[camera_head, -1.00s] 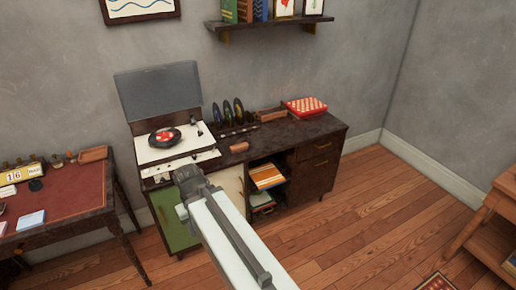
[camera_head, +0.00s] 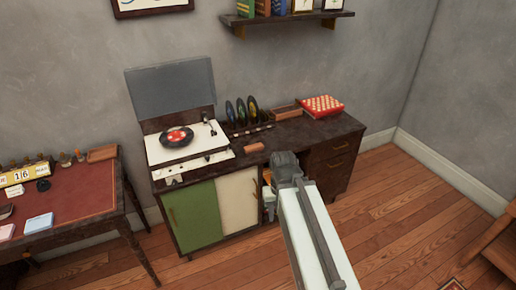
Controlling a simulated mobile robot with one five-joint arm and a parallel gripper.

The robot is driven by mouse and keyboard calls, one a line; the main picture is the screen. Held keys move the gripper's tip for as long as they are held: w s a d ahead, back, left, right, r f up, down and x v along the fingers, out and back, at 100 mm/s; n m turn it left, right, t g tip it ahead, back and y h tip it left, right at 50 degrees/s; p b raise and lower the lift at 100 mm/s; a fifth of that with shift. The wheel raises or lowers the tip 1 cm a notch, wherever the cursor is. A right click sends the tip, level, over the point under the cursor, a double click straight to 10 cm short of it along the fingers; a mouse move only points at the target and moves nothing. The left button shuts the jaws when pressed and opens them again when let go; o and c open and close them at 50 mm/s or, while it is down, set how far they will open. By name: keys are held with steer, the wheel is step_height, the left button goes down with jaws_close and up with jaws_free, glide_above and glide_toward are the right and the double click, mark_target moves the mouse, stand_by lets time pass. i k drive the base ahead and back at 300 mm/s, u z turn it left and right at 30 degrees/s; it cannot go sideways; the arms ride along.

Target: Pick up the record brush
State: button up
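A small brown wooden block, which looks like the record brush (camera_head: 254,147), lies on top of the dark cabinet (camera_head: 318,134), right of the turntable (camera_head: 187,145). My arm reaches in from the bottom of the view. Its dark end, my gripper (camera_head: 284,163), shows in front of the cabinet, to the right of and slightly below the brush in the picture. The two appear apart. The fingers are hidden behind the end of the arm, so I cannot see whether they are open or shut.
The turntable lid stands open. Behind the brush are a rack with several upright discs (camera_head: 241,111), a wooden tray (camera_head: 286,112) and a red-and-white checkered box (camera_head: 322,105). A desk (camera_head: 85,190) stands at the left. The wooden floor (camera_head: 395,210) is open at the right.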

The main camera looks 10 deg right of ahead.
mark_target(248, 150)
steer(key=i, duration=1)
steer(key=u, duration=2.95)
steer(key=k, duration=1.25)
steer(key=z, duration=0.8)
steer(key=i, duration=1)
steer(key=u, duration=0.1)
